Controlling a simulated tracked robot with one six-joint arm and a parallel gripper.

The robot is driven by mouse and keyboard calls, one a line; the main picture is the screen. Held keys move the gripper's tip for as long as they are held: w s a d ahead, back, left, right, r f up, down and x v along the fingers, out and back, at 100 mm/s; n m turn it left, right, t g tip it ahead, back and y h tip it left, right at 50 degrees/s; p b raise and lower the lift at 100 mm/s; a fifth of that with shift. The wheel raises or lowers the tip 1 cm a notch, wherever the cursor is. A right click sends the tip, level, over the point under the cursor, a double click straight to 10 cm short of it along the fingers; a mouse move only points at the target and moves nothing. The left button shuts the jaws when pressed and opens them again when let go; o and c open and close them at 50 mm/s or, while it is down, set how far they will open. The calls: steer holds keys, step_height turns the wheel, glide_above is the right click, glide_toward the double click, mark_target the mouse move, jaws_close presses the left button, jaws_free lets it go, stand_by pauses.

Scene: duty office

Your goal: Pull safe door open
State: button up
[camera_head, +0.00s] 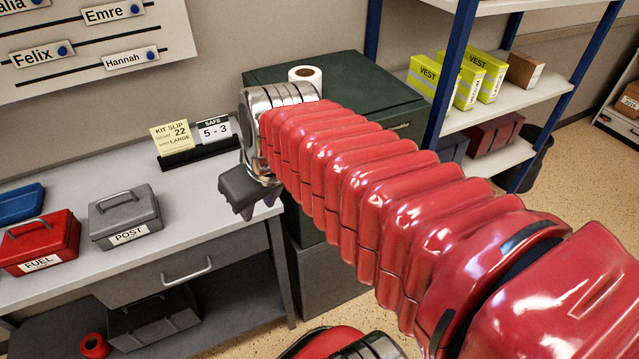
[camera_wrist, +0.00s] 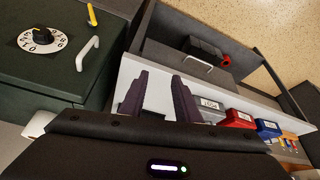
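The dark green safe (camera_head: 340,75) stands behind my arm in the head view, its front mostly hidden. In the wrist view the safe door (camera_wrist: 68,76) fills the upper left, and I see no open gap along it. It carries a white dial with a black knob (camera_wrist: 40,40), a yellow lever (camera_wrist: 91,14) and a pale pull handle (camera_wrist: 87,53). My gripper (camera_wrist: 160,78) is open and empty, its purple fingers apart, right of the pull handle in the picture and not touching it. In the head view my gripper (camera_head: 262,208) hangs by the desk's right end.
The grey desk (camera_head: 60,270) at left bears a red FUEL box (camera_head: 40,240), a grey POST box (camera_head: 124,215) and a blue box (camera_head: 20,203). A SAFE 5-3 card (camera_head: 213,130) stands near a yellow kit slip (camera_head: 172,138). Shelves (camera_head: 500,110) stand at right.

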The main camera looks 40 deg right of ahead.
steer(key=w+d+f, duration=0.1)
steer(key=d, duration=1.8)
steer(key=shift+d+f+m, duration=0.25)
steer(key=shift+d+m, duration=0.1)
steer(key=shift+m, duration=0.05)
steer(key=shift+w+f, duration=0.1)
steer(key=x, duration=1.3)
steer(key=shift+f, duration=0.35)
steer(key=shift+c, duration=0.3)
jaws_close()
